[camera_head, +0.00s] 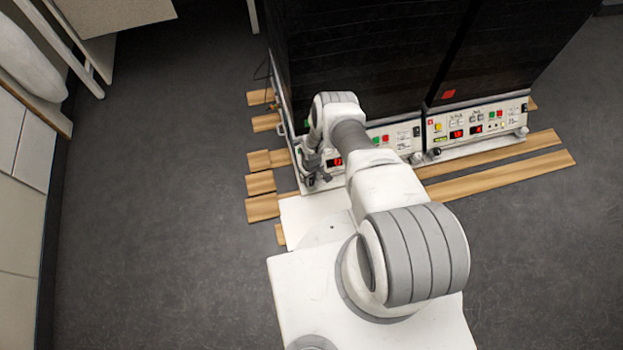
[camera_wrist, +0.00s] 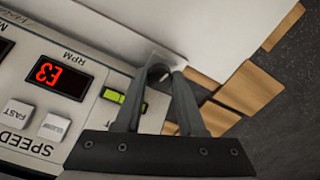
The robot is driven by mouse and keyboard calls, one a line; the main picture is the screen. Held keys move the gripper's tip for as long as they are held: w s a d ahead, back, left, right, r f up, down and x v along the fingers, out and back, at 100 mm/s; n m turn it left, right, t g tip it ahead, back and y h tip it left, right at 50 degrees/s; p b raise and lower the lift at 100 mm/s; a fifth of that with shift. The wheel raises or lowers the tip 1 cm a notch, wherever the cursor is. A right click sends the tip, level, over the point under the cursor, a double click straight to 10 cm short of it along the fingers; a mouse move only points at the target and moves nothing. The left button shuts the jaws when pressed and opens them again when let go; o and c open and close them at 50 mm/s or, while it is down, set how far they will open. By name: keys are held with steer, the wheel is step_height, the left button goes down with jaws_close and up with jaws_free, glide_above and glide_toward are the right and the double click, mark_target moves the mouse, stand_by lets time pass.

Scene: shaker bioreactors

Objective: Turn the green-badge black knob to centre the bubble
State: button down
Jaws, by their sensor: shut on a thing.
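My gripper (camera_wrist: 160,74) is at the lower front corner of the left shaker's control panel (camera_wrist: 75,100). Its two grey fingers close at their tips around a small dark round knob (camera_wrist: 158,72), mostly hidden between them. A green-yellow bubble vial (camera_wrist: 113,96) is set in the panel just left of the fingers; it is too small and partly covered to tell where the bubble lies. No green badge can be made out. In the head view my gripper (camera_head: 316,176) is at the left end of the left shaker's front, where the knob cannot be told apart.
The panel has a red "E3" display (camera_wrist: 60,77) and SPEED buttons (camera_wrist: 37,121). A second shaker (camera_head: 474,125) stands to the right. Wooden boards (camera_head: 262,208) lie on the floor around and under the shakers. Dark floor at left (camera_head: 150,200) is clear.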

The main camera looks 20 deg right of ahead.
steer(key=m, duration=0.4)
steer(key=shift+a+m, duration=0.1)
steer(key=shift+m, duration=0.2)
steer(key=m, duration=0.3)
steer(key=shift+m, duration=0.4)
steer(key=m, duration=0.4)
steer(key=shift+w+a, duration=0.1)
steer(key=shift+m, duration=1.7)
steer(key=c, duration=0.8)
jaws_free()
